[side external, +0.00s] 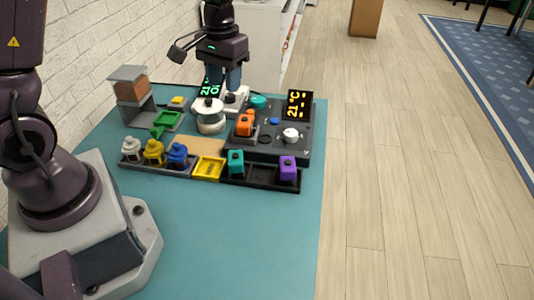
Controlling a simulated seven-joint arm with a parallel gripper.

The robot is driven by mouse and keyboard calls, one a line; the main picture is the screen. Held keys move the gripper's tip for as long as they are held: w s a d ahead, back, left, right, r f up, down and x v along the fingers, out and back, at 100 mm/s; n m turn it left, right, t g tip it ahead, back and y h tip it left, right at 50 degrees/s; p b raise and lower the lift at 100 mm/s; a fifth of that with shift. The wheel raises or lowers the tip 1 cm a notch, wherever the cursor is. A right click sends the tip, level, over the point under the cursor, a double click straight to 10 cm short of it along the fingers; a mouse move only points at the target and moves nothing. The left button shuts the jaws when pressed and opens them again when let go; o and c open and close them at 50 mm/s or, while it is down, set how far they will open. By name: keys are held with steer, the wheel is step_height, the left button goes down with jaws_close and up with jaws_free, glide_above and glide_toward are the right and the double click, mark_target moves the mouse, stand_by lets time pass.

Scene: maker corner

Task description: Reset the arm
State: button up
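My gripper (223,80) hangs over the back of the teal work table (235,240), pointing down. Its fingers are above and just behind a round white device (210,115). I cannot tell whether the fingers are open or shut, and I see nothing clearly held between them. Part of a green-lit display (211,88) shows behind the fingers. A dark control panel (267,150) with an orange block (245,123), a white knob (291,136) and a display reading 21°C (299,105) lies to the right of the gripper.
A dark tray holds a teal block (236,163) and a purple block (288,168). White, yellow (154,151) and blue (177,154) pieces stand in a grey rack, beside a yellow tray (209,168). A grey stand (132,92) is at back left. The table front is clear.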

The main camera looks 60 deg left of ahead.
steer(key=s+d+r+m+t, duration=0.2)
steer(key=s+d+r+t, duration=0.1)
steer(key=s+r, duration=0.4)
steer(key=s+d+r+m+t, duration=0.2)
steer(key=s+d+r, duration=0.3)
steer(key=s+r, duration=0.2)
steer(key=shift+s+d+m+t, duration=0.3)
steer(key=shift+s+t, duration=0.1)
steer(key=shift+s, duration=0.35)
